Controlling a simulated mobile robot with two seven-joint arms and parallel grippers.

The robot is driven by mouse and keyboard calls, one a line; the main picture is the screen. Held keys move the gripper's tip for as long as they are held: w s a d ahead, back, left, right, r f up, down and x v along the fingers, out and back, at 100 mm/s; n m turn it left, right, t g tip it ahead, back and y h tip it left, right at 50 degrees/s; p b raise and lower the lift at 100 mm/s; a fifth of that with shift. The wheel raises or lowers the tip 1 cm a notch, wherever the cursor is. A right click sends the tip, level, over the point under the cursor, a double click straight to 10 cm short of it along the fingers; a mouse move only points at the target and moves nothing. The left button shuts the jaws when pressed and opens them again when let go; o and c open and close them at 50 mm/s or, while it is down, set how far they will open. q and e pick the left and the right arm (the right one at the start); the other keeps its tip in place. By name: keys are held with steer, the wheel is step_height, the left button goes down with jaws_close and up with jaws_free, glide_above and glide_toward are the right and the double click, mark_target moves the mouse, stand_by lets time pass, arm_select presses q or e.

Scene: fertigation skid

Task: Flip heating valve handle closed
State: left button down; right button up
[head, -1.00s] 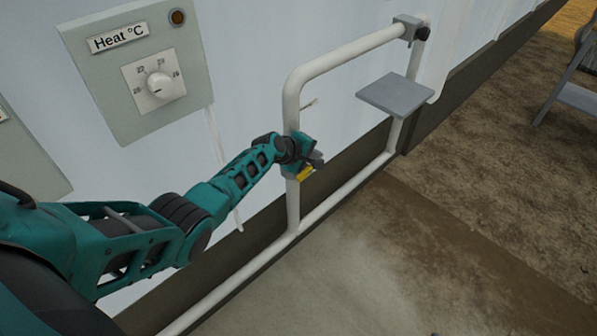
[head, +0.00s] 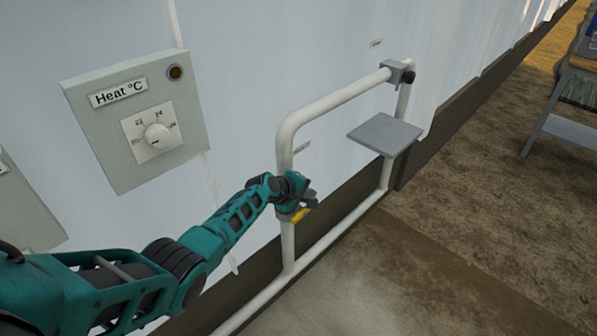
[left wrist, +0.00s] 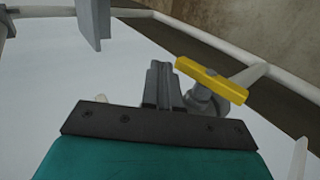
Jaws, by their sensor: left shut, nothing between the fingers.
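The heating valve has a yellow bar handle (head: 301,215) on the white vertical pipe (head: 287,245), low on the wall. In the left wrist view the handle (left wrist: 213,80) sits on a grey valve body (left wrist: 205,102) and lies crosswise to the pipe. My left gripper (head: 306,194) is just above the handle and hides part of the valve in the head view. In the left wrist view its fingers (left wrist: 161,82) are shut and empty, beside the handle's left end, with a gap visible in the picture. My right gripper is not in view.
A heat control panel (head: 180,165) with a dial is on the white wall at left. The white pipe loop carries a grey square plate (head: 385,134) and a grey fitting with a black knob (head: 408,77) to the right. The floor in front is clear. A table frame (head: 560,130) stands far right.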

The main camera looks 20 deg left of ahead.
arm_select(q)
steer(key=r+p, duration=0.2)
steer(key=r, duration=0.1)
steer(key=shift+s+r, duration=0.15)
steer(key=shift+s, duration=0.05)
steer(key=shift+s+a+r, duration=0.15)
steer(key=shift+s+r, duration=0.05)
steer(key=shift+r, duration=0.1)
step_height(320, 180, up, 8)
glide_above(302, 210)
steer(key=shift+r, duration=0.15)
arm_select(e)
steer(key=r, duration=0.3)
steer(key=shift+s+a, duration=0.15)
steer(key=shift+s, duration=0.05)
